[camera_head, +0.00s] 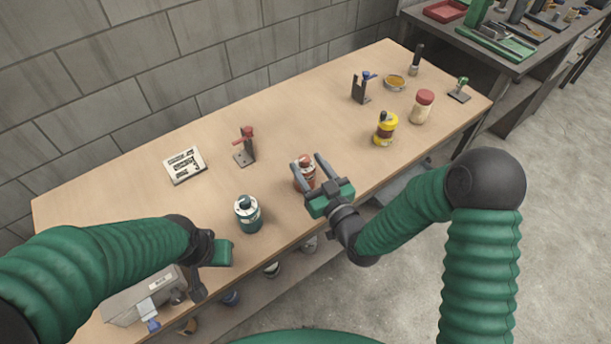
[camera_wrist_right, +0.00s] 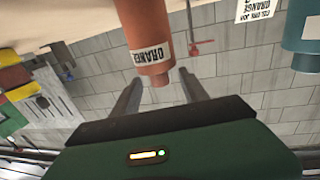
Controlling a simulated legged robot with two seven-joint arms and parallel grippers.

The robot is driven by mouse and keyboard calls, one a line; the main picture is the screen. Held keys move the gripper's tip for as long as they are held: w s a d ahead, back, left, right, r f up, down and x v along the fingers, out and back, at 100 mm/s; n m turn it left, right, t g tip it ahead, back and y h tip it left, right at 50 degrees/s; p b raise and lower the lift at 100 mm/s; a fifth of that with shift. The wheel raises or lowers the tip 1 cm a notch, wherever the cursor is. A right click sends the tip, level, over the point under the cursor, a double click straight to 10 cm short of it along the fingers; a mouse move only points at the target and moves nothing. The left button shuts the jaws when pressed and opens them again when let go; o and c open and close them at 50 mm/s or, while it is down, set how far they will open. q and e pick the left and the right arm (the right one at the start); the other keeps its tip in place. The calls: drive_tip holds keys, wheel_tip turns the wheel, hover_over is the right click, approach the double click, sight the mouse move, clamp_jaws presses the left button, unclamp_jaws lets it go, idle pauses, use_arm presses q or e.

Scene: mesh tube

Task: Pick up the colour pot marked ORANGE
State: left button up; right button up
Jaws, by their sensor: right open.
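The orange colour pot (camera_head: 304,176) stands on the wooden table near its front edge. In the right wrist view the pot (camera_wrist_right: 140,25) appears upside down, and its white label reads ORANGE. My right gripper (camera_head: 307,162) is open, with its two fingers reaching to either side of the pot. In the right wrist view the end of the pot shows between the fingertips (camera_wrist_right: 159,76), with a visible gap on the right. My left gripper (camera_head: 221,252) is low at the left over the table's front edge, and its fingers do not show clearly.
A teal pot (camera_head: 248,216) stands left of the orange pot. A yellow pot (camera_head: 386,129) and a red-lidded jar (camera_head: 422,107) stand to the right. A grey box (camera_head: 140,297) is at the near left.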

drive_tip(key=x, duration=0.5)
drive_tip(key=shift+w+a+f, duration=0.15)
drive_tip(key=shift+w+f, duration=0.05)
drive_tip(key=shift+w, duration=0.15)
drive_tip(key=shift+s+r, duration=0.1)
drive_tip(key=shift+s, duration=0.05)
drive_tip(key=shift+c, duration=1.4)
clamp_jaws()
